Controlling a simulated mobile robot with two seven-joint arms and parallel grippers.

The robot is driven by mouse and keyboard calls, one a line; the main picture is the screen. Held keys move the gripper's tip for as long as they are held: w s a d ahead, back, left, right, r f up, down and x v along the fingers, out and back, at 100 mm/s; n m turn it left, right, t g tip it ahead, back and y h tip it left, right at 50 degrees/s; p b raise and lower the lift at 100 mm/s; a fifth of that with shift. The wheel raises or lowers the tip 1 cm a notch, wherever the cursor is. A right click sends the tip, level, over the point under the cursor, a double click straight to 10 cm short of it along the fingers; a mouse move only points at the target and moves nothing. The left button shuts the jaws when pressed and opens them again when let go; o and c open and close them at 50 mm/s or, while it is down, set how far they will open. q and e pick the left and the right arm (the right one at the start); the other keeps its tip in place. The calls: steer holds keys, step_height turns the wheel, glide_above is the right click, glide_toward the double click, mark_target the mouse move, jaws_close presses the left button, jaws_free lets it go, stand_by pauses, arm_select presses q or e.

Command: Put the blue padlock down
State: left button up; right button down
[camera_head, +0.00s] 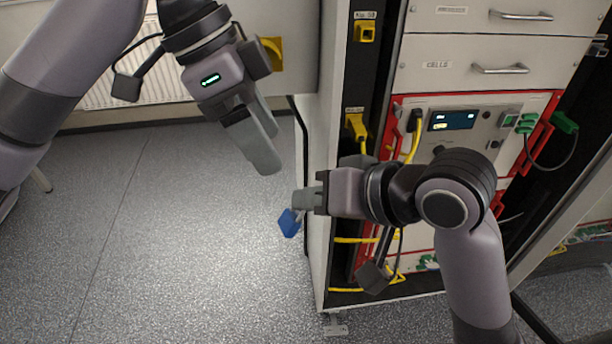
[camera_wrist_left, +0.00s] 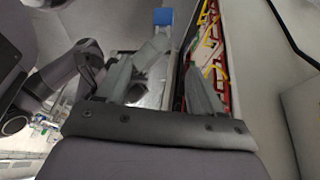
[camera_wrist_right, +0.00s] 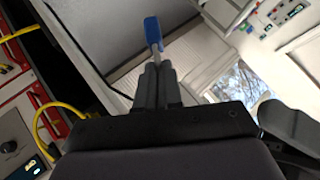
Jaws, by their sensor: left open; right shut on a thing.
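The blue padlock (camera_head: 289,222) hangs in the air at the tip of my right gripper (camera_head: 300,199), to the left of the cabinet's edge. In the right wrist view the fingers (camera_wrist_right: 157,72) are closed together on the padlock, and its blue body (camera_wrist_right: 153,32) sticks out beyond them. My left gripper (camera_head: 263,150) is open and higher up, left of the cabinet, above and to the left of the padlock. A blue patch (camera_wrist_left: 163,16) near the top of the left wrist view seems to be the same padlock, beyond the left fingers.
The cabinet (camera_head: 322,150) stands right of the padlock, with drawers (camera_head: 470,60) above and a red-framed instrument panel (camera_head: 455,120) below. Yellow cables (camera_head: 413,140) and a green plug (camera_head: 565,122) show on it. Bare grey floor (camera_head: 160,240) lies to the left. A white radiator (camera_head: 135,85) is behind.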

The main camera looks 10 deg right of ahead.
mark_target(288, 210)
steer(key=a+f+n+g, duration=0.1)
steer(key=w+a+f+n+g+y, duration=0.1)
steer(key=f+n, duration=0.1)
steer(key=shift+a+y, duration=0.3)
steer(key=shift+a, duration=0.1)
arm_select(q)
steer(key=shift+a+f, duration=0.1)
arm_select(e)
steer(key=shift+w+a+f, duration=0.1)
steer(key=shift+a+f, duration=0.05)
arm_select(q)
steer(key=s+a+f+n+t, duration=0.3)
steer(key=s+a+f+n, duration=0.1)
steer(key=n, duration=0.2)
steer(key=shift+t+y, duration=0.3)
steer(key=x, duration=1.1)
steer(key=shift+w+f, duration=0.1)
steer(key=shift+f, duration=0.2)
